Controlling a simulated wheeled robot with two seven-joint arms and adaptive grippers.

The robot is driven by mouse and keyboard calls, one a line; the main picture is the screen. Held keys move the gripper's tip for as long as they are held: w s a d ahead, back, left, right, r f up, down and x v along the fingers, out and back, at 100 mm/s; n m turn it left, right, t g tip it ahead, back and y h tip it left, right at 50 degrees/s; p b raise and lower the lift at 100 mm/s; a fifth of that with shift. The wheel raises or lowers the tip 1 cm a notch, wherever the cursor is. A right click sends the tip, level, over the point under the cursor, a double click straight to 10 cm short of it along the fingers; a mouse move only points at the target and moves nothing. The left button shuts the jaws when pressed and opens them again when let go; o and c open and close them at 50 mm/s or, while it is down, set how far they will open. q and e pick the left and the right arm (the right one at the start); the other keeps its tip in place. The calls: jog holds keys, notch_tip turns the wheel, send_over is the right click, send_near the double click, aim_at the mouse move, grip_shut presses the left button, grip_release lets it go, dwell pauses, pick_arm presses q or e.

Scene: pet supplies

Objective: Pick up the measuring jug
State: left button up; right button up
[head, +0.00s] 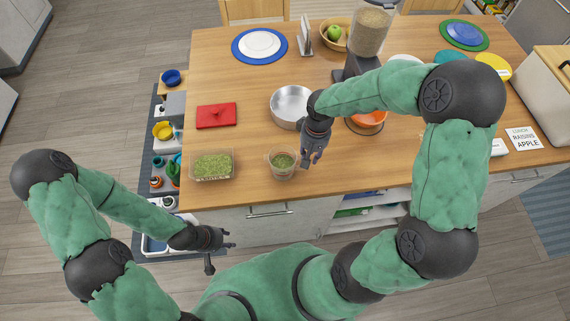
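A small clear round cup with green contents (283,164) stands upright near the table's front edge and may be the measuring jug; I see no handle clearly. My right gripper (311,161) hangs just to the right of this cup, pointing down toward the front edge. Its fingers look parted and hold nothing that I can see. My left gripper (229,238) is in front of the counter, below the tabletop edge, away from the cup. Its fingers look parted and empty.
A clear tub of green pieces (212,165) stands left of the cup. A red lidded box (216,115), a metal bowl (289,105) and an orange bowl (368,121) are behind. A grain dispenser (371,30) stands at the back.

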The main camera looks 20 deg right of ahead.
aim_at(290, 164)
jog(key=shift+a+f+b, duration=0.15)
jog(key=shift+f+b, duration=0.35)
jog(key=shift+f, duration=2.8)
grip_shut()
